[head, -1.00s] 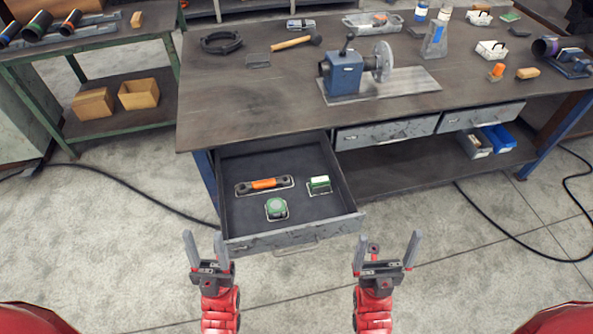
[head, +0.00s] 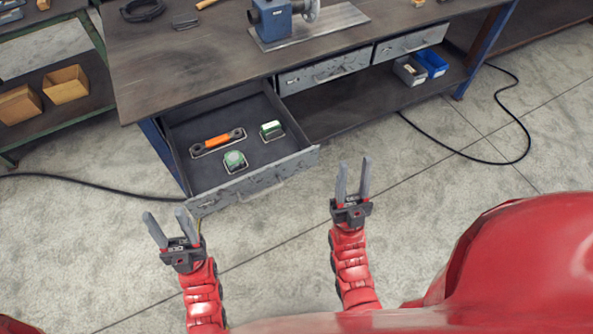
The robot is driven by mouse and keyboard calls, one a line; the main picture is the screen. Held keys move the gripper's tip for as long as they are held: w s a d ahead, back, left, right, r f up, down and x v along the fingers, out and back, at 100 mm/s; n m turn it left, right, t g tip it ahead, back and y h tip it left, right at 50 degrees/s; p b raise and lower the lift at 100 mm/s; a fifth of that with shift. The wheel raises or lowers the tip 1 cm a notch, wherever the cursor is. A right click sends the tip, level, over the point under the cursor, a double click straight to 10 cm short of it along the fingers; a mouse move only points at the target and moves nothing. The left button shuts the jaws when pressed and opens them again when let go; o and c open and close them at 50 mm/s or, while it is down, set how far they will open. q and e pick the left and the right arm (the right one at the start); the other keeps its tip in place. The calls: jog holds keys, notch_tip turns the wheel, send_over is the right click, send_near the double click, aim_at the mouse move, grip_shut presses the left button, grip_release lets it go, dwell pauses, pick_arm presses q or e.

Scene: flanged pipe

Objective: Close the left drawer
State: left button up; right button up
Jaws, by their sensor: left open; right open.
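The left drawer (head: 240,195) of the workbench is pulled out, its grey front and handle facing me. Inside lie an orange-handled tool (head: 217,143), a round green item (head: 234,160) and a small green-and-white item (head: 271,130). My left gripper (head: 170,229) is open and empty, near the drawer's front left corner; I cannot tell whether it touches it. My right gripper (head: 353,178) is open and empty, over the floor to the right of the drawer front.
The workbench (head: 180,70) carries a blue vise-like machine (head: 270,18). Two more drawers, the middle (head: 325,72) and the right (head: 411,43), are shut. A black cable (head: 470,155) lies on the floor. A green side table (head: 90,50) stands left.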

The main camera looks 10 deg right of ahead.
jog(key=w+d+f+m+g+h+b, duration=0.1)
jog(key=w+d+f+m+g+h, duration=0.2)
jog(key=d, duration=0.1)
jog(key=w+d+f+m+g+h+b, duration=0.2)
jog(key=w+d+f+m+g+h, duration=0.1)
jog(key=m+h, duration=0.1)
jog(key=w+d+f+m+g+h+b, duration=0.1)
jog(key=w+d+f+m+g+h, duration=0.2)
jog(key=d+m+h, duration=0.1)
jog(key=shift+d+f, duration=0.1)
jog(key=shift+d, duration=0.2)
grip_shut()
jog(key=w+d+f+m+g+b, duration=0.3)
jog(key=d+f+g, duration=0.15)
jog(key=f, duration=0.35)
jog(key=g+y+b, duration=0.5)
jog(key=y+b, duration=0.7)
jog(key=y, duration=0.4)
send_near(307, 161)
jog(key=shift+h, duration=0.3)
jog(key=p+x, duration=0.1)
jog(key=x, duration=0.5)
jog(key=shift+w+a, duration=0.2)
